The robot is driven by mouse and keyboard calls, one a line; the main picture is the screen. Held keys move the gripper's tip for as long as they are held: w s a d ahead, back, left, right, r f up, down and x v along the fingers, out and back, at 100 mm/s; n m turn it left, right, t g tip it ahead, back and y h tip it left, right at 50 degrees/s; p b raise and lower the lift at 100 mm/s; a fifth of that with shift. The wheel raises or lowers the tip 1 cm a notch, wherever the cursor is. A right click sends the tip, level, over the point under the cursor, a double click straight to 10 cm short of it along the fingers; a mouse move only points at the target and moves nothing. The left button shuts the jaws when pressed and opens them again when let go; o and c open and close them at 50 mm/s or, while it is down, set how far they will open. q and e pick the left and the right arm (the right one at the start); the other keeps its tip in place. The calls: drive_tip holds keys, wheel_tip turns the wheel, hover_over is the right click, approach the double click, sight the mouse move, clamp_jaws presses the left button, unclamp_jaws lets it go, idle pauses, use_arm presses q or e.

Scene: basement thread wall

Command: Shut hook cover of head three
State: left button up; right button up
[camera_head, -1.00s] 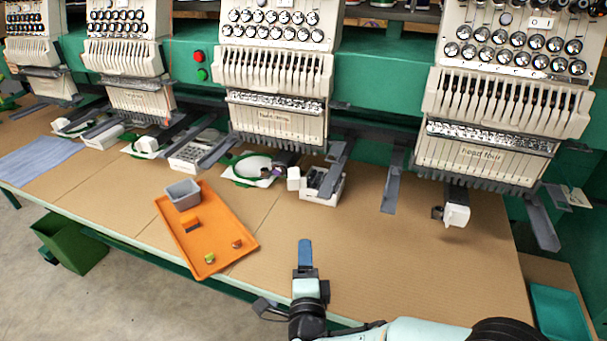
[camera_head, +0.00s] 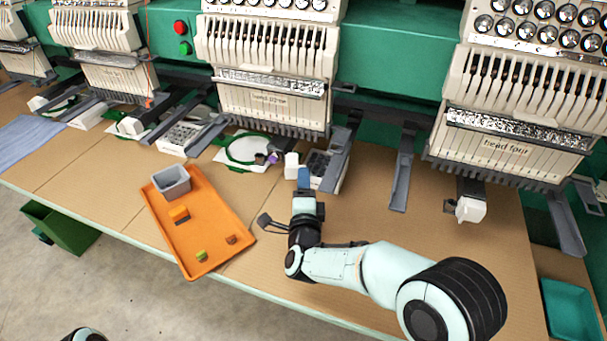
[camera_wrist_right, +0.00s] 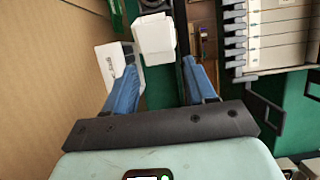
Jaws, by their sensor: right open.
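Head three (camera_head: 270,100) is the middle machine head, with its small label blurred. My right gripper (camera_head: 304,178) has blue fingers and is just in front of these, close to the cover. In the right wrist view the gripper (camera_wrist_right: 160,88) is open and empty. The white cover (camera_wrist_right: 155,38) shows ahead of the gap between the fingers, with the labelled housing (camera_wrist_right: 108,62) behind the left finger. Contact cannot be told. My left gripper is out of view.
An orange tray (camera_head: 215,222) with a grey bin (camera_head: 172,182) and small pieces lies left of my right arm. A green hoop (camera_head: 247,148) is left of the cover. Head four (camera_head: 515,140) stands right.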

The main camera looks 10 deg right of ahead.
drive_tip(key=shift+x, duration=1.95)
clamp_jaws()
drive_tip(key=shift+a, duration=0.15)
